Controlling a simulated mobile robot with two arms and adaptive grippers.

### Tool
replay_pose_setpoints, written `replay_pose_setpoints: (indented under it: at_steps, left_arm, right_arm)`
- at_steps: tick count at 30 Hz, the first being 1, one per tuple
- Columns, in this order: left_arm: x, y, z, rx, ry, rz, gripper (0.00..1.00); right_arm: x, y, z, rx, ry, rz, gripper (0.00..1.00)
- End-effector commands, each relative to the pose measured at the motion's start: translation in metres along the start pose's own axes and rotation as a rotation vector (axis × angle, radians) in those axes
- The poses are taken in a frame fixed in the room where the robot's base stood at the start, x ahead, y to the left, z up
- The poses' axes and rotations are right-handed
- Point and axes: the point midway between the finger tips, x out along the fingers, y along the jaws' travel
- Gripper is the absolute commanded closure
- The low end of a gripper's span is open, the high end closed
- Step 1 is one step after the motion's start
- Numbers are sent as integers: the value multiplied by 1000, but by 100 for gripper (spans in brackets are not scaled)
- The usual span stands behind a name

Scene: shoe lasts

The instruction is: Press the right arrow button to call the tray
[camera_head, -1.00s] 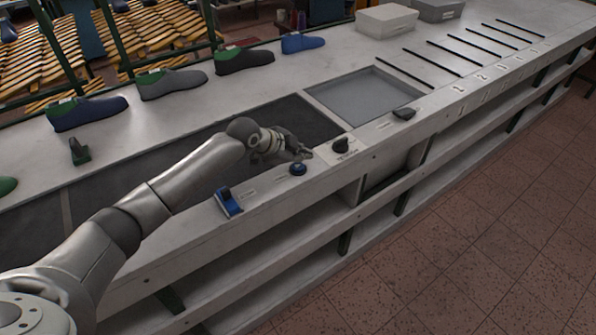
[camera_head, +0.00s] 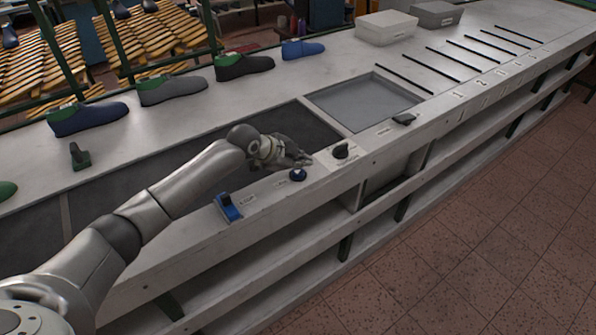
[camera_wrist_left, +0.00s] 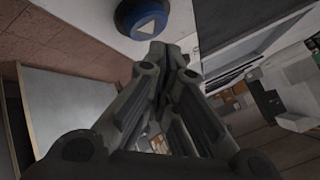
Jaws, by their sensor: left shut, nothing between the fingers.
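The round blue button (camera_head: 297,174) sits on the front ledge of the bench. In the left wrist view the blue button (camera_wrist_left: 146,21) carries a pale triangular arrow and has a dark surround. My left gripper (camera_head: 307,160) is shut and empty, just behind and slightly right of the button in the head view. In the left wrist view its closed fingertips (camera_wrist_left: 172,48) lie just below the button and leave its face uncovered; contact cannot be told. A grey shallow tray (camera_head: 352,108) lies in the bench top to the right. My right gripper is out of view.
A black knob (camera_head: 341,151) stands close to the right of the fingertips. A blue switch (camera_head: 229,207) is to the left on the ledge, and a dark handle-like piece (camera_head: 404,119) is farther right. Several shoe lasts (camera_head: 173,88) line the back of the bench.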

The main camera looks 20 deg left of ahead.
Motion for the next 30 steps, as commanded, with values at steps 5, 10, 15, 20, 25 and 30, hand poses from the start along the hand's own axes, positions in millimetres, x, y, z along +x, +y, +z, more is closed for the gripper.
replay_pose_setpoints:
  at_steps: [5,10,15,20,25,30]
  left_arm:
    - [0,0,0,0,0,0,100]
    - [0,0,0,0,0,0,100]
    - [2,2,2,0,-1,0,100]
    - [6,4,4,0,-1,1,100]
    - [6,4,4,0,0,0,100]
    - [6,4,4,0,0,0,100]
  right_arm:
    - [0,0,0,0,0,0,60]
    - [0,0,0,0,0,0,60]
    - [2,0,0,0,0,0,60]
    - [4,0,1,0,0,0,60]
    - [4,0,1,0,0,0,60]
    - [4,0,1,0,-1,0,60]
